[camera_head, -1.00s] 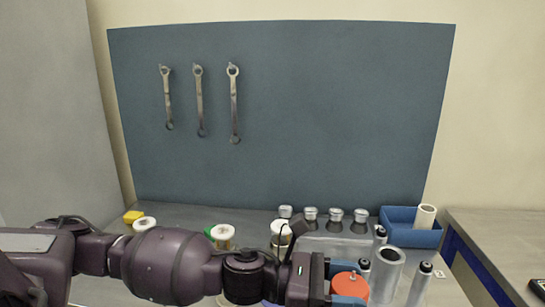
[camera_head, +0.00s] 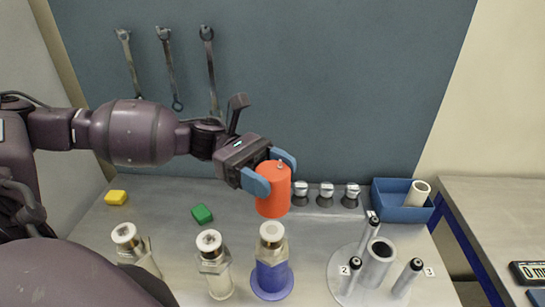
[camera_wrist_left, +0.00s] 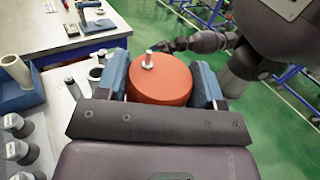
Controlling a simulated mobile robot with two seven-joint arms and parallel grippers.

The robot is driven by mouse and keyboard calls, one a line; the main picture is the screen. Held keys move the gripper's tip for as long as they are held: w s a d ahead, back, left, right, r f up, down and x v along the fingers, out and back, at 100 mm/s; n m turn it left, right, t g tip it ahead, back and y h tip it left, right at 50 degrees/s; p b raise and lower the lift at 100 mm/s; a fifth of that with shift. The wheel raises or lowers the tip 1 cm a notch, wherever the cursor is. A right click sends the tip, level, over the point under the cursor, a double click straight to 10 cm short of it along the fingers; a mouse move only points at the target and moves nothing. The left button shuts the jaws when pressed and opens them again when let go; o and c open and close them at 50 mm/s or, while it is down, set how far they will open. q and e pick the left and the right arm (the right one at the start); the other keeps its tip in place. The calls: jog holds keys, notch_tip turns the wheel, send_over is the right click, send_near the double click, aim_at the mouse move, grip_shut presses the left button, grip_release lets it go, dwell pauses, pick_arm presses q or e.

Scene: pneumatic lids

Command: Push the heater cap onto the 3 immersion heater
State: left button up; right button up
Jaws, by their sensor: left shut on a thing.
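The heater cap is an orange-red cylinder (camera_head: 273,192) with a small metal stud on top. My left gripper (camera_head: 271,171) is shut on it, one blue finger on each side, and holds it upright above the table; the cap also shows in the left wrist view (camera_wrist_left: 160,80). The immersion heater labelled 3 (camera_head: 408,277) is a dark-topped metal rod at the right of a round base, right of and below the cap in the picture, apart from it. A dark arm of mine (camera_wrist_left: 205,42) shows behind the cap in the wrist view; its gripper is unclear.
A grey hollow cylinder (camera_head: 376,263) and a rod labelled 2 (camera_head: 350,270) share the round base (camera_head: 335,272). Several silver-topped pieces (camera_head: 325,194) and a blue bin (camera_head: 388,207) stand behind. White-topped fittings, one on a blue base (camera_head: 271,280), stand at the front.

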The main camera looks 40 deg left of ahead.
pick_arm(q)
jog(key=shift+s+d, duration=0.1)
jog(key=shift+s, duration=0.05)
jog(key=shift+b, duration=0.3)
jog(key=shift+f+b, duration=2)
jog(key=shift+f, duration=0.85)
